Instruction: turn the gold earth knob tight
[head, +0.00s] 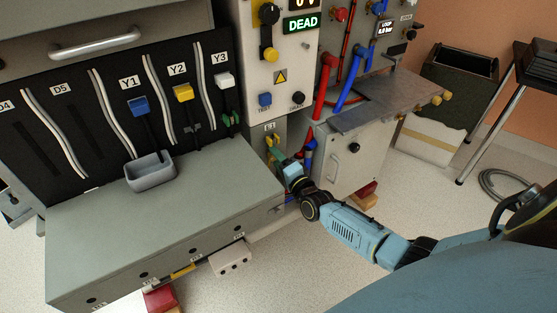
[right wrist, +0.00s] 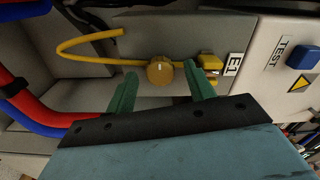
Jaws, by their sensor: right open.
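The gold earth knob (right wrist: 160,70) is a round, knurled disc on a grey plate in the right wrist view. A yellow cable (right wrist: 90,58) runs to it, and a yellow block sits by the E1 label (right wrist: 233,65). My right gripper (right wrist: 160,76) is open, with one green finger on each side of the knob and a visible gap on both sides. In the head view my right gripper (head: 275,153) reaches the recess under the E1 label, and the knob is not clear there. My left gripper is out of view.
The meter cabinet with the DEAD display (head: 301,25) stands just above the recess. A grey bench box (head: 160,220) lies to the left, with a small grey bin (head: 150,173) on it. Red and blue cables (right wrist: 45,115) run close beside my right gripper.

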